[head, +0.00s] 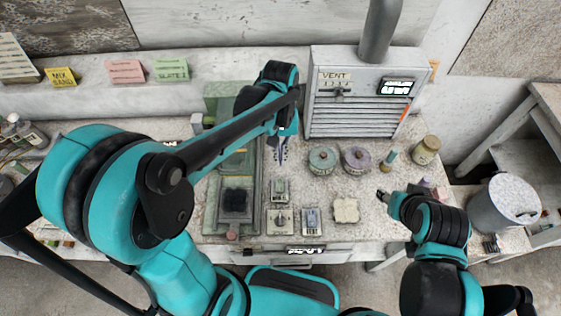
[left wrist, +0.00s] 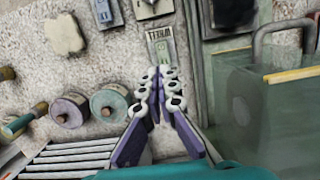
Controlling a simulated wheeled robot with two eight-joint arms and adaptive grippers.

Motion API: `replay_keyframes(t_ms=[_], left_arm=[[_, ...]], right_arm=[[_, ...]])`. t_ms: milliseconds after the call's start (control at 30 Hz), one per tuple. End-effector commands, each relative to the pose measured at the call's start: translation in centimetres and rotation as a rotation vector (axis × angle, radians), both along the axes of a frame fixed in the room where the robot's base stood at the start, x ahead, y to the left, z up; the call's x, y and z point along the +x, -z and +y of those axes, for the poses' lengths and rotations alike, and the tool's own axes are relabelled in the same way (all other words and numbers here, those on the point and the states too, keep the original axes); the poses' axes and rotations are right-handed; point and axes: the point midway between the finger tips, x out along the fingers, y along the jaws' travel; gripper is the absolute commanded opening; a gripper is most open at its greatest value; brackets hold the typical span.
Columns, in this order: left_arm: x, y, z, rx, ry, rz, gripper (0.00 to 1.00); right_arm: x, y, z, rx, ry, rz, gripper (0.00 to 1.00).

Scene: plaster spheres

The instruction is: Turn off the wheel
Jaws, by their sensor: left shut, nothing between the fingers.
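A small switch plate labelled "WHEEL" (left wrist: 161,45) lies just beyond my left fingertips in the left wrist view. In the head view this plate (head: 280,190) is on the bench, right of the green tray. Its lever position is too small to tell. My left gripper (head: 281,160) points down above the bench, a little behind the plate. Its fingers (left wrist: 160,88) are together with nothing between them, and I cannot tell whether they touch the plate. My right gripper (head: 384,195) is over the bench's right part, too small to tell open or shut.
Two more switch plates (head: 280,221) (head: 312,221) sit in front. A green see-through box (left wrist: 265,105) stands close beside my left gripper. Two lidded jars (head: 322,160) (head: 356,160) and a grey vent box (head: 355,115) are to the right and behind. A pale scalloped plaque (head: 345,210) lies in front.

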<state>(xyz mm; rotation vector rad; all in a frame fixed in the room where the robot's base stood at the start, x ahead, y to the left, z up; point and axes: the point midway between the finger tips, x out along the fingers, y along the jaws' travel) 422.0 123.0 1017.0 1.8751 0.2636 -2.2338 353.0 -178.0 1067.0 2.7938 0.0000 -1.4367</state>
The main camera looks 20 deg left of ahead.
Motion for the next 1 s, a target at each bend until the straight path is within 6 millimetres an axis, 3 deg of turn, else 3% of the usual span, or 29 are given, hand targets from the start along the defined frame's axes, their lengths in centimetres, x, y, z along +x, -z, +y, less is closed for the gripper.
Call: replay_keyframes(t_ms=[300,500,700,1000], left_arm=[[-1.1,7.2,-0.3,0.0,0.001,0.0,0.0],[-1.6,10.3,-0.5,0.0,0.001,0.0,0.0],[-1.9,11.5,-0.6,0.0,0.0,0.0,0.0],[-1.9,11.5,-0.6,0.0,0.0,0.0,0.0]], right_arm=[[0.0,2.9,0.0,0.0,0.0,0.0,0.45],[0.0,4.2,0.0,0.0,0.0,0.0,0.45],[0.0,4.6,0.0,0.0,0.0,0.0,0.45],[0.0,4.6,0.0,0.0,0.0,0.0,0.45]])
